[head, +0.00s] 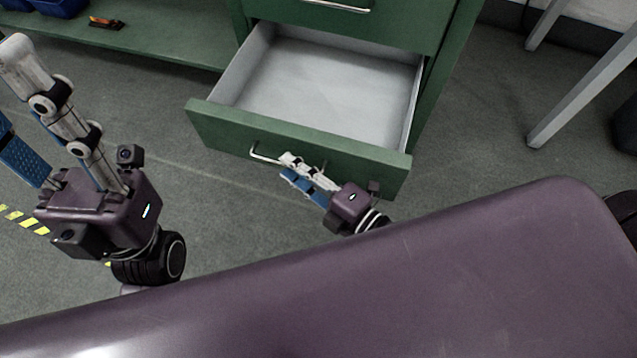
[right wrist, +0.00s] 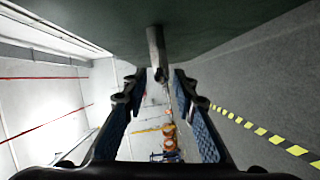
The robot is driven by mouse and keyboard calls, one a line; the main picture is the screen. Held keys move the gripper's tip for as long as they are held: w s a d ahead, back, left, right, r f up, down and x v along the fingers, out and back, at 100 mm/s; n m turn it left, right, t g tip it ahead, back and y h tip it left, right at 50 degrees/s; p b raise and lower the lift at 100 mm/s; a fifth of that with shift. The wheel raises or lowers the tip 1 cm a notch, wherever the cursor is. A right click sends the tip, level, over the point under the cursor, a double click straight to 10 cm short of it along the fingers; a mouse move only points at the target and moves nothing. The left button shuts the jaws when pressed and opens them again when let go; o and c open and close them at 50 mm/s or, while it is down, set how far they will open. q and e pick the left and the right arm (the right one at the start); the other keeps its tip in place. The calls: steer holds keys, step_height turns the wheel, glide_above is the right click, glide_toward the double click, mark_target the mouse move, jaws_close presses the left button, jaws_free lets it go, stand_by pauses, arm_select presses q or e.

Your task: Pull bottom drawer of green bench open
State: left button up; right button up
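The green bench (head: 452,75) stands at the top of the head view. Its bottom drawer (head: 225,130) is pulled well out, and its pale grey inside looks empty. The metal handle (head: 262,155) on its front is partly hidden by my right gripper (head: 289,166). In the right wrist view the handle (right wrist: 157,48) shows between the fingertips of my right gripper (right wrist: 157,76), with gaps on both sides. The right fingers are apart. My left gripper (head: 8,85) is at the left of the head view, away from the drawer, with its fingers spread and nothing between them.
The drawer above (head: 400,20) is closed. A low green shelf (head: 160,45) with blue bins (head: 60,6) and a small orange-and-black item (head: 106,23) lies at upper left. Grey table legs (head: 580,95) stand at right. Yellow-black tape (head: 22,219) marks the floor at left.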

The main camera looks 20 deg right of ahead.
steer(key=v, duration=0.9)
steer(key=shift+s, duration=0.1)
